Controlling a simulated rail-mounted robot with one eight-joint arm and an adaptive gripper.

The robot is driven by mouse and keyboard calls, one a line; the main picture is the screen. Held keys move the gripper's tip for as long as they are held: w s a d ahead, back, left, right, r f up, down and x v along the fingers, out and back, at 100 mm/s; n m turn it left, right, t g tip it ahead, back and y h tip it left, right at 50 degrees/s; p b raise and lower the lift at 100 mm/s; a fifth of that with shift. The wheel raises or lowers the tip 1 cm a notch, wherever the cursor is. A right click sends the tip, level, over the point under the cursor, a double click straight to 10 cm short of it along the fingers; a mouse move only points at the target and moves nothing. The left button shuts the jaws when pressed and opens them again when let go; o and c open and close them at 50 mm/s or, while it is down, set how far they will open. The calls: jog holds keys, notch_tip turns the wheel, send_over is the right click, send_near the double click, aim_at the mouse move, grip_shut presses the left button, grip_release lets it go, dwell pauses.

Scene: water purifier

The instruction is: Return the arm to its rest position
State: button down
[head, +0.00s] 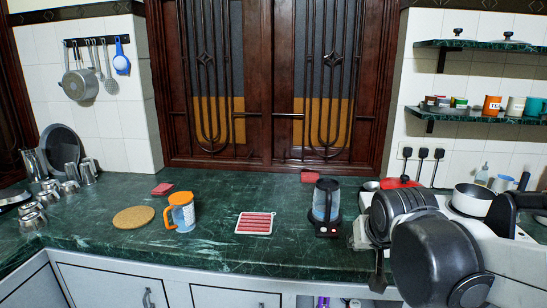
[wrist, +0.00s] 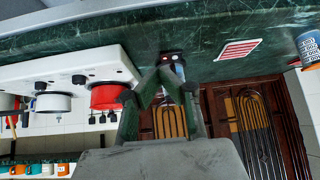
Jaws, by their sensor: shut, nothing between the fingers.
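My gripper (wrist: 160,78) shows in the wrist view, its fingers shut with nothing held between them. The wrist picture is upside down, with the counter across its top. My arm (head: 430,260) fills the lower right of the head view, over the counter's right side. I cannot clearly make out the fingers there. In the wrist view, a kettle-like appliance (wrist: 173,57) appears just beyond the fingertips, partly hidden by them. In the head view, this clear appliance (head: 327,205) stands upright on the counter, apart from my arm.
The green counter (head: 240,265) holds an orange-lidded jug (head: 181,212), a cork mat (head: 133,217), a striped pad (head: 254,223) and several metal cups (head: 70,175) at left. A stove with a white pot (head: 472,199) stands behind my arm. Shelves (head: 470,116) hang at right.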

jog(key=s+f+g, duration=0.1)
jog(key=s+f, duration=0.1)
jog(key=s, duration=1.5)
jog(key=shift+d+n+p, duration=0.15)
jog(key=shift+n+p, duration=0.15)
jog(key=shift+n, duration=0.1)
